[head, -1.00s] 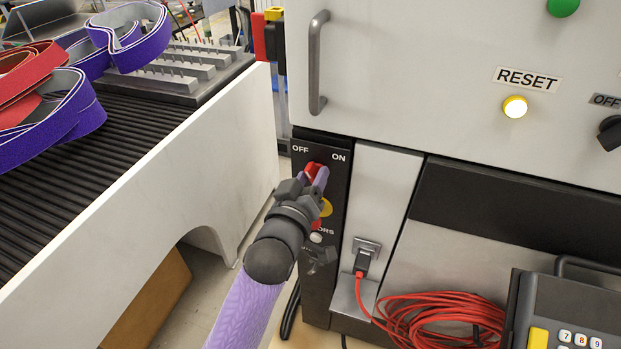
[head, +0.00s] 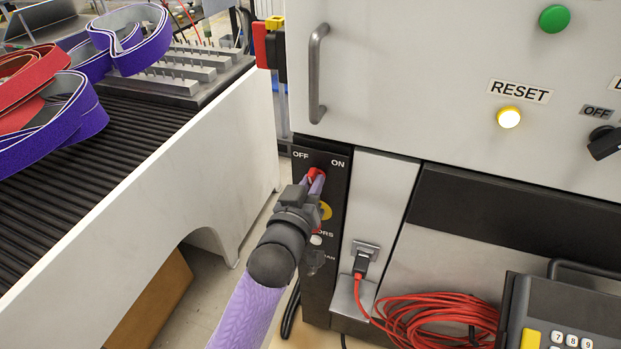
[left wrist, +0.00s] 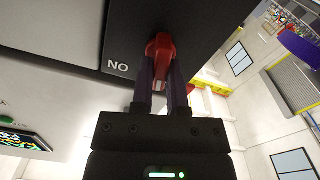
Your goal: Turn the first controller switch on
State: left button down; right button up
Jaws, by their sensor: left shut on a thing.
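A red switch knob (head: 314,174) sits near the top of a black panel (head: 336,182), between the labels OFF and ON. My left gripper (head: 316,184) is at the knob with its purple fingers on either side of it, shut on it. The left wrist view shows the red switch knob (left wrist: 158,50) between the two fingers of my left gripper (left wrist: 161,80), with the panel's ON label upside down beside it. The gripper and wrist hide part of the yellow ring and the lettering lower on the panel. My right gripper is not in view.
A grey cabinet with a vertical handle (head: 317,75) and a lit RESET button (head: 509,117) stands above the panel. A conveyor (head: 90,150) with purple and red straps is at left. A red cable coil (head: 430,318) and a keypad unit (head: 575,310) are at lower right.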

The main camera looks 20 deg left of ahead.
pick_arm(q)
jog(key=m+p, duration=0.2)
jog(key=m, duration=0.2)
jog(key=shift+d+r+m, duration=0.1)
jog(key=shift+m, duration=0.2)
jog(key=shift+d+m+p, duration=0.1)
jog(key=shift+m+p, duration=0.35)
jog(key=shift+m, duration=1.75)
jog(key=c, duration=0.6)
grip_release()
jog(key=s+p, duration=0.1)
jog(key=s, duration=0.9)
